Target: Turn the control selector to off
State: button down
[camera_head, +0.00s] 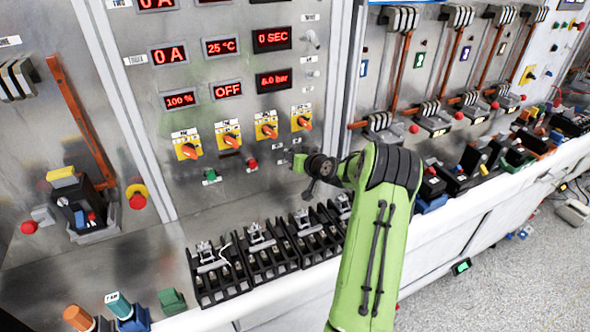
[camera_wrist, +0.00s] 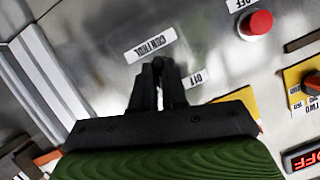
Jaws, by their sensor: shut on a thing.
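In the wrist view my gripper (camera_wrist: 159,70) reaches to the metal panel with its two black fingers close together. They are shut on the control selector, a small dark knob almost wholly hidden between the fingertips. A white CONTROL label (camera_wrist: 150,45) is just beyond the fingertips, and an OFF label (camera_wrist: 194,79) is beside them on the right. The knob's angle cannot be made out. In the head view my green arm reaches to the panel below the yellow rotary switches, and its wrist hides the selector.
A red push button (camera_wrist: 256,23) is near the gripper; red (camera_head: 252,164) and green (camera_head: 211,175) buttons show left of the wrist. Yellow-plated orange switches (camera_head: 266,126) sit above. Black breaker blocks (camera_head: 262,250) stand on the ledge below. A yellow plate (camera_wrist: 240,98) is close to the fingers.

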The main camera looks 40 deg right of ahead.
jog(key=shift+w+a+f+n+g+h+b, duration=0.15)
jog(key=shift+n+h+b, duration=1.05)
jog(key=shift+b, duration=2.05)
jog(key=shift+s+a+r+n+g+h+b, duration=0.2)
jog(key=shift+n+h+b, duration=0.55)
jog(key=shift+n+b, duration=1.7)
jog(key=shift+w+a+f+n+g+h+b, duration=0.2)
jog(key=shift+n+h+b, duration=0.55)
jog(key=shift+b, duration=3.3)
jog(key=shift+d+h, duration=0.15)
jog(key=shift+h, duration=0.15)
jog(key=c, duration=1.2)
grip_release()
jog(key=shift+o, duration=0.2)
